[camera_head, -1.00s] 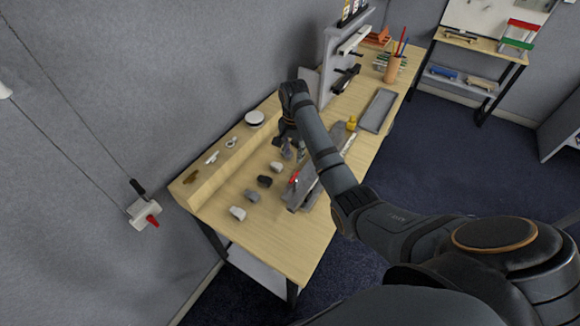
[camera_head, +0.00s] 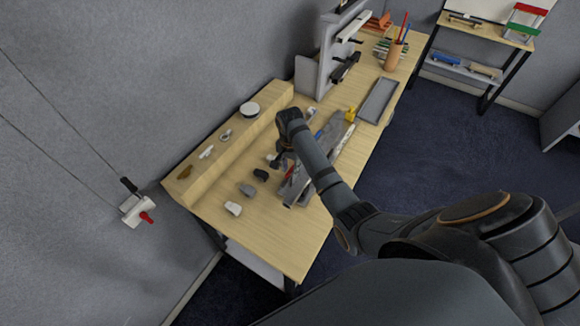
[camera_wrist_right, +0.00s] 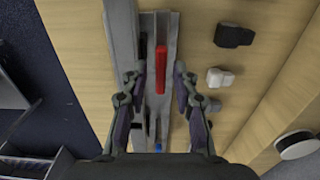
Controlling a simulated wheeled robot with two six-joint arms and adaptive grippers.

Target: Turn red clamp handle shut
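The red clamp handle (camera_wrist_right: 161,70) is a slim red bar on a long grey metal fixture (camera_wrist_right: 170,28) in the right wrist view. It lies lengthwise along the fixture. My right gripper (camera_wrist_right: 157,82) is open, with one finger on each side of the handle's line and gaps to the handle. In the head view my right gripper (camera_head: 284,158) is over the near end of the grey fixture (camera_head: 297,192). The handle is only a small, partly hidden red patch there. My left gripper is not in view.
Several grey and white lumps, including a white one (camera_head: 233,208), lie left of the fixture. A wooden ledge (camera_head: 222,150) runs along the wall side. A grey tray (camera_head: 378,100) and pencil cup (camera_head: 392,55) stand farther back. A separate red-handled device (camera_head: 137,208) hangs by the wall.

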